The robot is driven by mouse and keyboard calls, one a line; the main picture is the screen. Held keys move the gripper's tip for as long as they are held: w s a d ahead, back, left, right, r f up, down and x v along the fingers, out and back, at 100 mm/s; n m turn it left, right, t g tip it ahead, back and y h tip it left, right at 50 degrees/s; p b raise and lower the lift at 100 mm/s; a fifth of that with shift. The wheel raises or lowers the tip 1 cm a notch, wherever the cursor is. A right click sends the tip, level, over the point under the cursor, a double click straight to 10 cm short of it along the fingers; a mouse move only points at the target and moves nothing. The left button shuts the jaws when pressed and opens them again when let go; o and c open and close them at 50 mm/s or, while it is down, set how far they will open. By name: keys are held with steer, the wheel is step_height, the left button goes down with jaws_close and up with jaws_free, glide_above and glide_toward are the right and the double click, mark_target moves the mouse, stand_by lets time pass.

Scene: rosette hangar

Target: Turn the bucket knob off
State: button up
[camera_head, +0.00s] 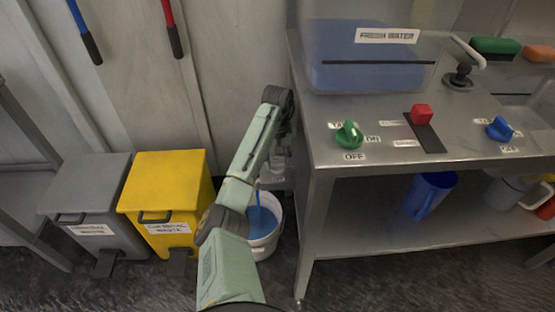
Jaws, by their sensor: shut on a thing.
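My arm reaches up from the bottom and bends down at a black wrist joint left of the steel table. My gripper (279,158) shows only in part below that joint, by the table's left side. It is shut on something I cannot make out. A white bucket (266,247) with blue liquid stands on the floor below, partly behind my arm. A thin blue streak shows above the liquid. A green knob (348,135) with ON and OFF labels sits on the tabletop, apart from my gripper. A blue knob (500,128) sits farther right. I cannot tell which knob is the bucket's.
The steel table (400,175) carries a red slider handle (421,114) and a clear tank (370,60) labelled FRESH WATER. A blue jug (430,196) stands on its lower shelf. Yellow (165,185) and grey (90,188) bins stand left of my arm.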

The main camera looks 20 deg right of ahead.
steer(key=c, duration=0.5)
steer(key=shift+r+m+p, duration=0.1)
steer(key=shift+m+p, duration=0.2)
steer(key=m+p, duration=0.2)
steer(key=shift+r+m, duration=0.1)
steer(key=shift+m, duration=0.3)
steer(key=m+p, duration=0.2)
steer(key=m, duration=0.2)
steer(key=m+p, duration=0.2)
steer(key=m, duration=0.3)
steer(key=shift+m, duration=0.4)
steer(key=m, duration=0.4)
steer(key=shift+m+p, duration=0.3)
steer(key=shift+p, duration=0.05)
